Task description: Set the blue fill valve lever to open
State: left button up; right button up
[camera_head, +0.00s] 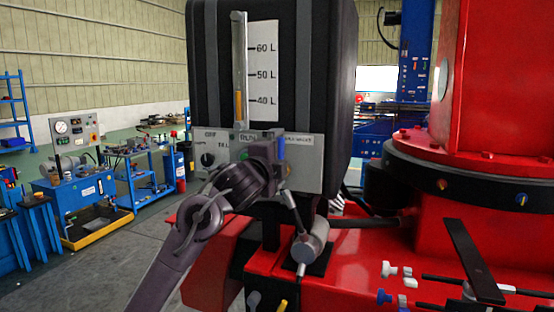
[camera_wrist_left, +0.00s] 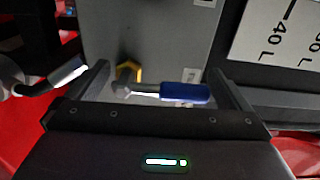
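The blue fill valve lever (camera_head: 281,148) shows on the front panel of the black tank, partly beside my left gripper. In the left wrist view its blue handle (camera_wrist_left: 184,92) joins a metal stem and a brass-coloured fitting (camera_wrist_left: 126,74) at its left end. In the head view the handle stands roughly upright. My left gripper (camera_head: 268,155) is at the panel. In the left wrist view it is open (camera_wrist_left: 165,88), with one finger beyond each end of the lever; contact cannot be seen. My right gripper is not in view.
The tank (camera_head: 335,60) carries a sight gauge (camera_head: 239,70) and litre scale. A black knob (camera_head: 208,159) sits left on the grey panel (camera_head: 305,176). A grey cylinder with a rod (camera_head: 311,246) stands below on the red deck. A red crane column (camera_head: 500,80) rises at right.

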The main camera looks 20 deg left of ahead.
pick_arm(q)
jog(key=s+b, duration=0.2)
jog(key=s, duration=0.5)
jog(key=shift+s+a, duration=0.15)
jog(key=shift+s, duration=0.25)
